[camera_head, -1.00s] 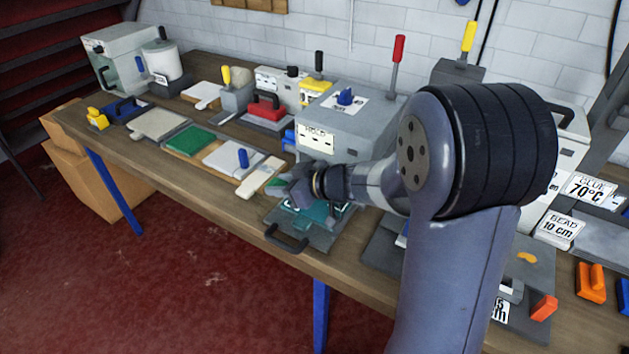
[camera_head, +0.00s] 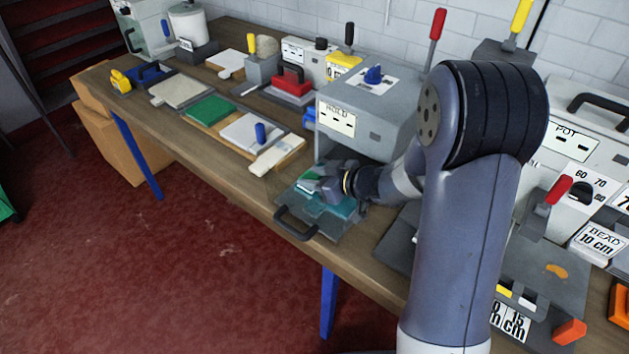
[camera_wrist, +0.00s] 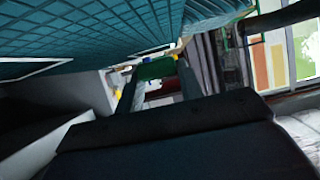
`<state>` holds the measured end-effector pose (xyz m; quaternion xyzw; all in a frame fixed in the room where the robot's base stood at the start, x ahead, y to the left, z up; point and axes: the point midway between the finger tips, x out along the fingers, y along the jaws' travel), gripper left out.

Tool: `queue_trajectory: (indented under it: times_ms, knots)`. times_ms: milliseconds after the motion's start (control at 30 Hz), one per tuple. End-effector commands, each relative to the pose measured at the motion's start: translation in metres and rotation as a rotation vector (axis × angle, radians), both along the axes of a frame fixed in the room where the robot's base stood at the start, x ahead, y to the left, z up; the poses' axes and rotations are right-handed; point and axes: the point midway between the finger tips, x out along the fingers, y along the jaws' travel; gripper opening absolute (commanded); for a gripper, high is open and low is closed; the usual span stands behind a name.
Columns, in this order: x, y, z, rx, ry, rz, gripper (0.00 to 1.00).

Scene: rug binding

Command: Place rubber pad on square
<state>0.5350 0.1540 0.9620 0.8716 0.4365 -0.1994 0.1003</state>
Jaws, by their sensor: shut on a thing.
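My gripper (camera_head: 322,187) is low over a grey plate (camera_head: 325,226) with a black handle, near the table's front edge. It is shut on a small green piece (camera_head: 307,181), which I take for the rubber pad; the fingers hide most of it. A teal mat (camera_head: 340,207) lies on the plate under my gripper. In the wrist view a teal gridded surface (camera_wrist: 85,40) with white outlines, probably the mat with its squares, fills the top, very close. Green (camera_wrist: 157,69) shows between the fingers there. I cannot tell whether the pad touches the mat.
A grey box machine (camera_head: 395,120) stands just behind my gripper. To the left lie a pale cloth strip (camera_head: 277,155), a white board with a blue knob (camera_head: 260,133) and a green sheet (camera_head: 210,111). A dark plate with tools (camera_head: 545,270) lies to the right.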

Motion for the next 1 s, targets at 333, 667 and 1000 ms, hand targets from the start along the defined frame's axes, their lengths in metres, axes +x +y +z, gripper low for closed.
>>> queue_trajectory:
  times_ms: [333, 667, 1000]
  knots:
    - [0.0, 0.0, -0.008, -0.001, -0.001, 0.0, 0.14]
    - [-0.001, 0.0, -0.02, 0.0, 0.003, 0.0, 0.14]
    - [-0.003, 0.0, -0.027, -0.007, 0.011, 0.001, 0.49]
